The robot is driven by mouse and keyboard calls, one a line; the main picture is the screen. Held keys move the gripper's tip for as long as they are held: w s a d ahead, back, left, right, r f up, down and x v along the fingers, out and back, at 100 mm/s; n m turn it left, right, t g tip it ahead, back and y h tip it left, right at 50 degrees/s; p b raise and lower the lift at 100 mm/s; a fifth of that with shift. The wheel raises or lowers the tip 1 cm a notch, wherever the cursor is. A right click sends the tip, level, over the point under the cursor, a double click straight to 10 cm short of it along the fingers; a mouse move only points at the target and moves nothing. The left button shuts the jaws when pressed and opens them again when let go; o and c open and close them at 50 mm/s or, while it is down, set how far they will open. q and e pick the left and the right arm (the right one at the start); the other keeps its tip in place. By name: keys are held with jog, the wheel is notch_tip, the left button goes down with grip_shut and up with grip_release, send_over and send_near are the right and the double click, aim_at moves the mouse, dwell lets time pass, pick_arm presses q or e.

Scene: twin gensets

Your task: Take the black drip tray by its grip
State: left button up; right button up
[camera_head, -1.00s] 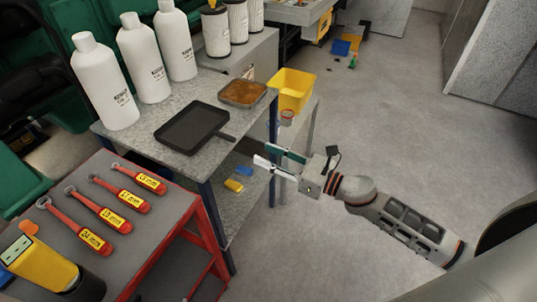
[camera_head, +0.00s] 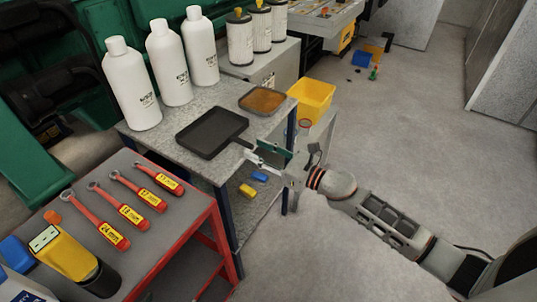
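The black drip tray (camera_head: 211,131) lies flat on the grey metal bench (camera_head: 187,165), with its grip (camera_head: 241,143) pointing right toward the bench's edge. My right gripper (camera_head: 254,150) comes in from the right, with its fingers pointing left at the end of the grip. Its two fingers stand apart, one on each side of the grip's end in the picture. I cannot tell whether they touch it or how far they reach over it. My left gripper is not in view.
A tray of brown liquid (camera_head: 262,101) sits behind the drip tray. White bottles (camera_head: 168,64) stand along the bench's back. A yellow bin (camera_head: 312,98) is to the right. A red-framed cart (camera_head: 150,239) with wrenches stands in front.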

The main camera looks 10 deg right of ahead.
aim_at(247, 143)
jog(key=x, duration=0.3)
jog(key=shift+w+a, duration=0.45)
jog(key=shift+w, duration=0.1)
pick_arm(q)
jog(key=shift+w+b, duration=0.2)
jog(key=shift+b, duration=0.1)
pick_arm(e)
jog(key=shift+w+a, duration=0.35)
grip_shut()
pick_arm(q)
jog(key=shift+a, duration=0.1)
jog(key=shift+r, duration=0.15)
pick_arm(e)
jog(key=shift+r, duration=0.2)
